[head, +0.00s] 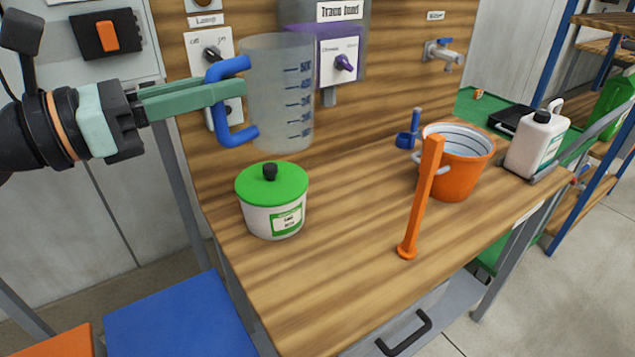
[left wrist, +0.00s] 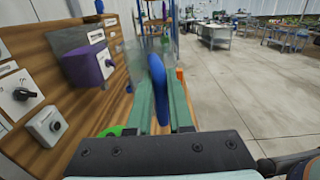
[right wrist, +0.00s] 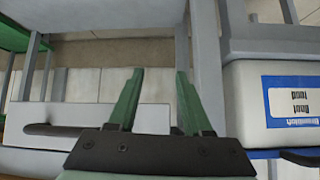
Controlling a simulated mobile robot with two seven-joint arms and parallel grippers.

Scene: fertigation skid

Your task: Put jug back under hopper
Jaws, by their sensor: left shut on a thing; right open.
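The clear measuring jug (head: 279,92) with a blue handle is held upright in the air above the wooden bench, in front of the back panel. My left gripper (head: 240,90) is shut on its blue handle, which also shows between the fingers in the left wrist view (left wrist: 158,85). The hopper (head: 345,30) with its purple control box (head: 340,58) is on the panel, to the right of and partly behind the jug. A short grey spout (head: 329,96) hangs below it. My right gripper (right wrist: 157,100) is open and empty in the right wrist view, low near a drawer front.
A green-lidded pot (head: 272,208) stands on the bench below the jug. An orange bucket (head: 458,165), an orange upright post-like tool (head: 423,200), a blue scoop (head: 408,138) and a white canister (head: 537,142) are further right. A tap (head: 443,54) is on the panel. The bench's front middle is clear.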

